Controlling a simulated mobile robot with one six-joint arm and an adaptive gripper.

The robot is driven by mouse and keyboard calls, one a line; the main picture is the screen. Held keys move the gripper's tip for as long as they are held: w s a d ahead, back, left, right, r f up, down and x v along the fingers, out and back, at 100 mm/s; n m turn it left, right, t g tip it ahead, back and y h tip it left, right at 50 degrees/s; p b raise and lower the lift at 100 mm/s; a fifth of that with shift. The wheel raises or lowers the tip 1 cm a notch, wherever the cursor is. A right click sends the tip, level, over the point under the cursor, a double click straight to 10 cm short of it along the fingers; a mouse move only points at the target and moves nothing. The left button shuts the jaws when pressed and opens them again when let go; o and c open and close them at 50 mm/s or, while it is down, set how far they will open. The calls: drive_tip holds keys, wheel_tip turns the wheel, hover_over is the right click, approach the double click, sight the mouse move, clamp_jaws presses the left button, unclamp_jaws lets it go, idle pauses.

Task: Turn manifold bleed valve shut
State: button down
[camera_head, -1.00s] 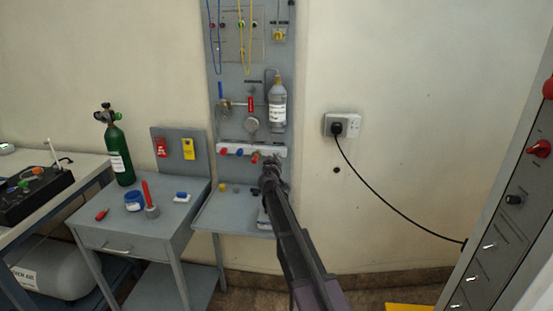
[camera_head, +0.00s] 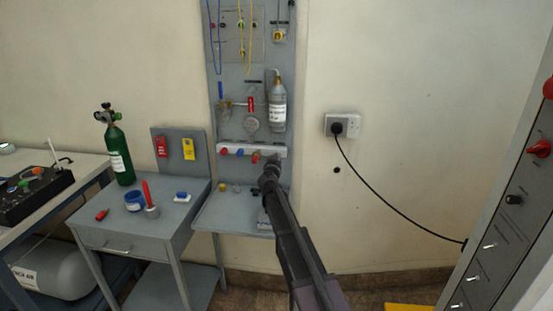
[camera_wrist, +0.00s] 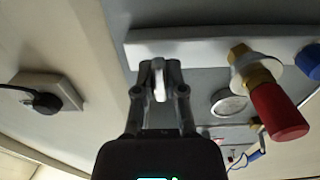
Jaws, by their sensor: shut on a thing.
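The manifold is a pale bar (camera_head: 235,149) low on the grey wall panel, and it also crosses the top of the wrist view (camera_wrist: 195,47). In the wrist view my gripper (camera_wrist: 159,72) is shut on a small light-grey valve handle (camera_wrist: 159,66) at the manifold's edge. I take this handle to be the bleed valve; its body is mostly hidden by the fingers. In the head view my gripper (camera_head: 270,166) is at the manifold's right end and covers the handle. A red knob on a brass fitting (camera_wrist: 277,112) stands beside my gripper.
A blue knob (camera_wrist: 317,63) sits farther along the manifold. A grey bottle (camera_head: 277,108) and gauges hang above it. A grey shelf (camera_head: 215,215) is below. A socket with a black plug (camera_head: 337,128) and cable is to the right.

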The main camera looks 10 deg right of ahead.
drive_tip(key=shift+a, duration=0.1)
drive_tip(key=c, duration=0.7)
unclamp_jaws()
drive_tip(key=v, duration=1.2)
